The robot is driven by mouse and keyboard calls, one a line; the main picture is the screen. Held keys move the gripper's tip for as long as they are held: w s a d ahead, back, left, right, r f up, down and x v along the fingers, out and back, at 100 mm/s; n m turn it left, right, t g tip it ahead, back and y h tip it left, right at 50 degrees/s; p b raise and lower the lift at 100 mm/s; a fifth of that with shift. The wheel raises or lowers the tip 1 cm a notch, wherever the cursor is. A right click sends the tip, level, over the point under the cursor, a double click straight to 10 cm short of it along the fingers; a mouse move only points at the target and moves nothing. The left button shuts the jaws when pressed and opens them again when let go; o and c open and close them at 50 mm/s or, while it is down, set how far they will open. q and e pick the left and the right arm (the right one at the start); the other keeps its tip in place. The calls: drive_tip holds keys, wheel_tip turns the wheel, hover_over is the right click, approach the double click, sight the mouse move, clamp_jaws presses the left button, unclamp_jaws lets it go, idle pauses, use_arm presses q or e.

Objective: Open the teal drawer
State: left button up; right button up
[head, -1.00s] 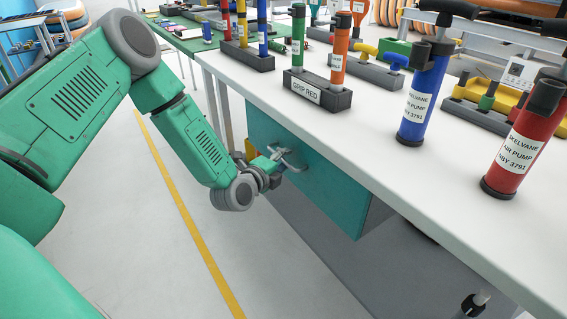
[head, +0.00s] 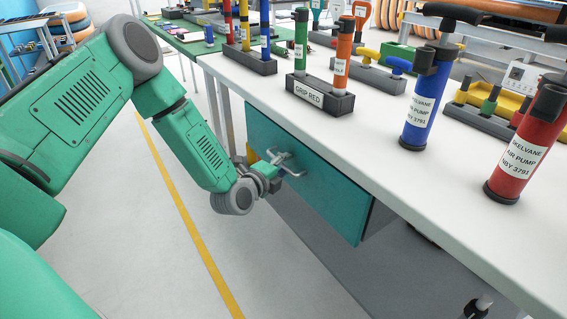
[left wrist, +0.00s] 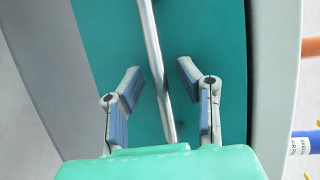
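The teal drawer (head: 325,190) is under the white workbench, with a metal bar handle (head: 290,165) on its front. A dark strip shows along the right edge of the front; I cannot tell whether the drawer stands slightly out. My left gripper (head: 276,168) is at the handle. In the left wrist view my left gripper (left wrist: 158,88) is open, with its blue-padded fingers apart. The handle bar (left wrist: 155,60) runs between them, with gaps visible on both sides. The teal front (left wrist: 215,40) lies behind the fingers. My right gripper is not in view.
The white worktop (head: 400,170) overhangs the drawer. On it stand a blue air pump (head: 425,105), a red air pump (head: 520,155) and a dark block labelled GRIP RED (head: 318,98) holding green and orange handles. Grey floor with a yellow line (head: 190,225) is clear in front.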

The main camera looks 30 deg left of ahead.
use_arm(q)
drive_tip(key=shift+s+r+p, duration=0.2)
drive_tip(key=shift+s+p, duration=0.15)
drive_tip(key=shift+s, duration=0.15)
drive_tip(key=shift+s+r+p, duration=0.15)
drive_tip(key=shift+s+p, duration=0.15)
drive_tip(key=shift+s, duration=0.15)
drive_tip(key=shift+s+r+p, duration=0.2)
drive_tip(key=shift+s+p, duration=0.35)
drive_tip(key=shift+s, duration=0.3)
drive_tip(key=shift+s+r+p, duration=0.15)
drive_tip(key=shift+s+p, duration=0.35)
drive_tip(key=shift+s, duration=0.35)
drive_tip(key=s+r+p, duration=0.2)
drive_tip(key=s+p, duration=0.2)
drive_tip(key=s, duration=0.6)
drive_tip(key=shift+s+p, duration=0.2)
drive_tip(key=shift+p, duration=0.1)
drive_tip(key=shift+f, duration=0.1)
